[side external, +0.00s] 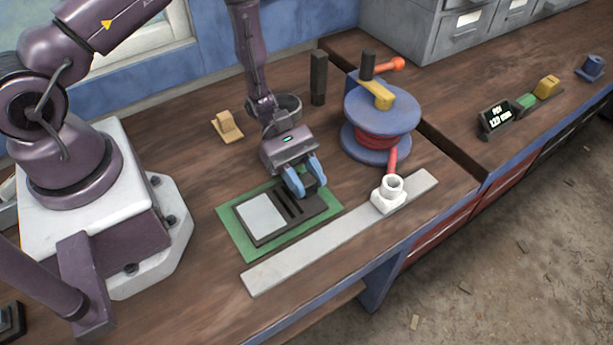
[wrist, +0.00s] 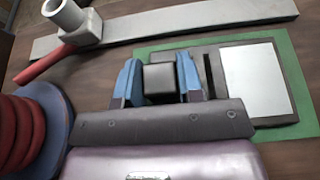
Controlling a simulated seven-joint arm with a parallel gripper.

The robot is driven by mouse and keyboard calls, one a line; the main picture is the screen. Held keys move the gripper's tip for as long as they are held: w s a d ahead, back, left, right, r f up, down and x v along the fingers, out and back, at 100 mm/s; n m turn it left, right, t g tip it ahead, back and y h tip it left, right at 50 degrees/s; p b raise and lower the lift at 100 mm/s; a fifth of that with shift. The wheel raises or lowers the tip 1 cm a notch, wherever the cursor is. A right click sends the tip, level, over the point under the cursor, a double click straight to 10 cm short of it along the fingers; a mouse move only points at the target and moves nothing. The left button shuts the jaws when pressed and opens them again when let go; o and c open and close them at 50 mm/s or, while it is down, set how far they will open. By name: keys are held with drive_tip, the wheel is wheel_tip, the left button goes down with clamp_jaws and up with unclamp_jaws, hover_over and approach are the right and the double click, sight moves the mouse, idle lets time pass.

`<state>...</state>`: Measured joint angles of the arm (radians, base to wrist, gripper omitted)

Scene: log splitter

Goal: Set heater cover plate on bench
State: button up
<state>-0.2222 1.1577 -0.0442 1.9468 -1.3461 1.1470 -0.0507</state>
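A flat light-grey plate (side external: 260,218) lies in a dark frame (side external: 314,205) on a green mat; it also shows in the wrist view (wrist: 257,82). I cannot tell for sure which part is the heater cover plate. My gripper (side external: 307,190) points down over the frame's right end, beside dark slots. In the wrist view its blue fingers (wrist: 160,82) stand on either side of a black block (wrist: 160,78), close against both sides with no clear gap. The block's lower part is hidden. The light plate is outside the fingers.
On the bench (side external: 170,170), a long grey bar (side external: 310,250) lies in front of the mat, with a white fitting (side external: 388,193) on it. A blue and red reel (side external: 376,135) stands right of my gripper. A tan block (side external: 227,127) and black post (side external: 318,78) stand behind.

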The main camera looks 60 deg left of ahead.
drive_tip(key=o, duration=0.4)
drive_tip(key=shift+r, duration=0.15)
drive_tip(key=v, duration=1.2)
drive_tip(key=shift+s+d+r+m+t+y, duration=0.2)
drive_tip(key=shift+s+r+m+t+y, duration=0.75)
drive_tip(key=shift+s+r+m+y, duration=2.7)
drive_tip(key=shift+s+d+r+m+t+y, duration=0.2)
drive_tip(key=shift+s+r+m+t+y, duration=0.5)
drive_tip(key=shift+r+m, duration=3.35)
drive_tip(key=shift+s+d+r+m+t+y, duration=0.15)
drive_tip(key=shift+s+r+m+t+y, duration=1.55)
drive_tip(key=shift+r, duration=4.7)
drive_tip(key=shift+s+n+g+y, duration=0.1)
drive_tip(key=shift+n+g+y, duration=0.3)
drive_tip(key=shift+g+y, duration=0.25)
